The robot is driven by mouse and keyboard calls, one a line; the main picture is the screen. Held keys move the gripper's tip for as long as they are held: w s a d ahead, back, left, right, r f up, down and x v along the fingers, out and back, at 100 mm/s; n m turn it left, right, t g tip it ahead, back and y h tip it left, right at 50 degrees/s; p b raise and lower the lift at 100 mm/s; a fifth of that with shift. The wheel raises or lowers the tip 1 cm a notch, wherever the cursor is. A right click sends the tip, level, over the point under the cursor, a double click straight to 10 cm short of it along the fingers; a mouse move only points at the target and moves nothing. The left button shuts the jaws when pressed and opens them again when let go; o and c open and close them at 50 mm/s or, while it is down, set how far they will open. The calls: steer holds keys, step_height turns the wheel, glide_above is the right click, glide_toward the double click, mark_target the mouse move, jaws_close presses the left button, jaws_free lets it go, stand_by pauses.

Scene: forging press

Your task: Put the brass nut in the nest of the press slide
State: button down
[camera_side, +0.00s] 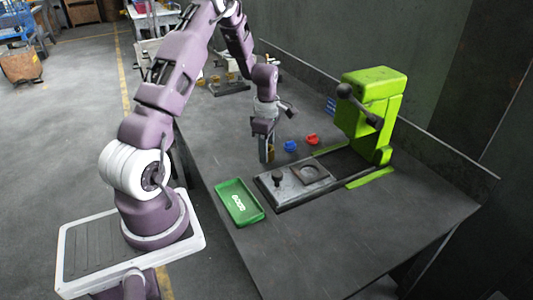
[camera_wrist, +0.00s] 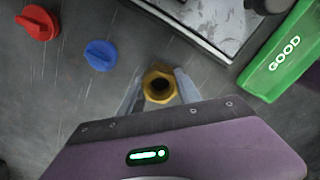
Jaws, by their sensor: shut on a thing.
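The brass nut (camera_wrist: 148,92) is a ring with a hole through it. In the wrist view it sits between the fingertips of my gripper (camera_wrist: 160,88), which is shut on it. In the side view my gripper (camera_side: 268,153) points down behind and left of the press slide, and only a bit of brass shows at the fingertips. The press slide (camera_side: 290,193) is a grey plate with a black knob and a square nest (camera_side: 310,174) with a round recess, which looks empty. A corner of the slide shows in the wrist view (camera_wrist: 222,28). The nut is apart from the slide.
The green press (camera_side: 368,105) stands at the slide's right end. A green tray marked GOOD (camera_side: 226,190) lies left of the slide. A blue knob (camera_side: 291,146) and a red knob (camera_side: 312,139) are on the table behind the slide. The front table is clear.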

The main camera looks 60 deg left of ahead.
step_height(320, 180, up, 9)
steer(key=w+d+m, duration=0.2)
steer(key=d, duration=0.2)
steer(key=w+d+f+m, duration=0.1)
steer(key=w+d+m, duration=0.1)
steer(key=d, duration=0.2)
steer(key=w+d+m, duration=0.1)
steer(key=w+d, duration=0.1)
steer(key=d, duration=0.3)
steer(key=shift+w+f+m, duration=0.2)
steer(key=shift+m, duration=0.2)
steer(key=shift+w+d+r, duration=0.1)
steer(key=shift+d+r, duration=0.1)
steer(key=shift+d, duration=0.1)
steer(key=shift+f, duration=1.9)
steer(key=shift+f, duration=0.7)
steer(key=c, duration=0.8)
jaws_free()
steer(key=shift+o, duration=0.2)
